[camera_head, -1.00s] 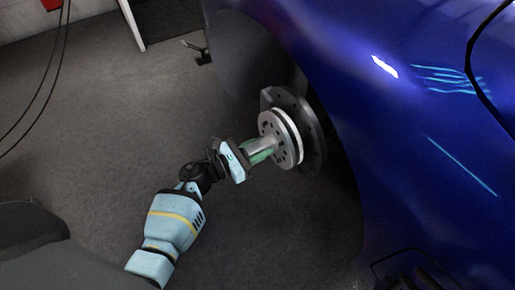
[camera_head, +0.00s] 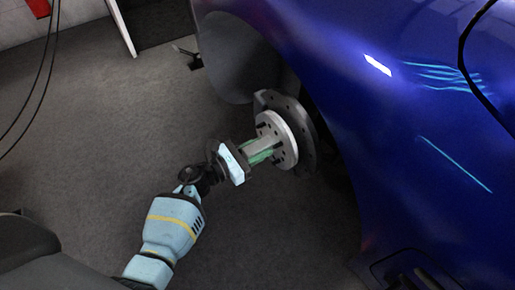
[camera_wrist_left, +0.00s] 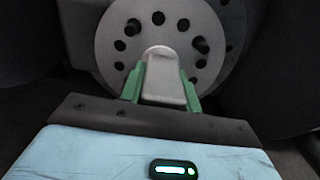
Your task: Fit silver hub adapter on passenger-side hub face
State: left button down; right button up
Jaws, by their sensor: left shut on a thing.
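The silver hub adapter (camera_head: 287,136) is a round plate with a ring of holes and a pale stub (camera_wrist_left: 162,78). My left gripper (camera_head: 260,152) is shut on this stub, with green fingers (camera_wrist_left: 191,95) on either side. The plate stands upright in front of the dark hub disc (camera_head: 306,131) in the blue car's wheel opening. In the left wrist view, dark studs (camera_wrist_left: 200,45) stick out through holes of the adapter (camera_wrist_left: 114,68). The plate hides most of the hub face, so I cannot tell whether it is fully flush. My right gripper is out of view.
The blue car's fender (camera_head: 400,120) curves close above and to the right of the hub. Dark cables (camera_head: 45,80) hang at the far left.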

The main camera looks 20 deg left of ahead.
aim_at(245, 155)
pick_arm(q)
jog(key=c, duration=1.3)
grip_release()
jog(key=shift+w+r, duration=0.1)
jog(key=shift+r, duration=0.15)
jog(key=o, duration=0.4)
jog(key=shift+f, duration=0.3)
jog(key=shift+p+v, duration=1)
jog(key=shift+v, duration=2.95)
jog(key=shift+r, duration=0.15)
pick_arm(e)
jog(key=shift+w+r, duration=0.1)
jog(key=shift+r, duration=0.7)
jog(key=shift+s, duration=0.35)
